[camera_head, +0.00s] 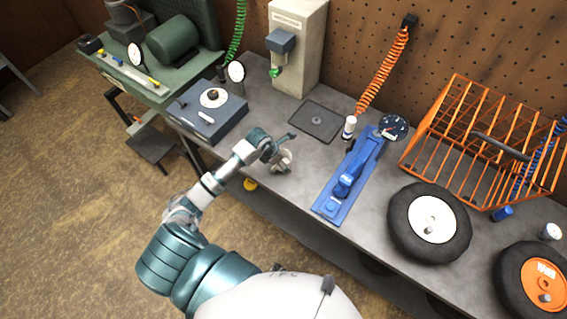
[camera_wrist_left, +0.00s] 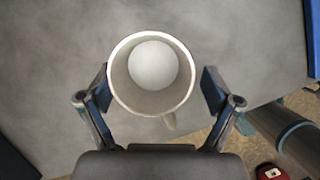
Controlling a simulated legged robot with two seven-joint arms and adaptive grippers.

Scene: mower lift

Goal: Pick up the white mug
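The white mug (camera_wrist_left: 118,82) stands on the grey workbench, seen from above in the left wrist view, with its handle toward the lower right. A pale round area shows inside it. It also shows, small and partly covered, in the head view (camera_head: 284,163). My left gripper (camera_wrist_left: 158,88) is open, with one finger on each side of the mug. The left finger is very close to the mug wall; I cannot tell if it touches. A gap shows between the right finger and the mug. My right gripper is not in view.
On the workbench (camera_head: 245,160), a blue-grey box (camera_head: 208,125) stands left of the mug and a blue tool (camera_head: 347,180) lies right. A dark square plate (camera_head: 316,122) lies behind. Wheels (camera_head: 405,222) and an orange rack (camera_head: 448,130) fill the right side.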

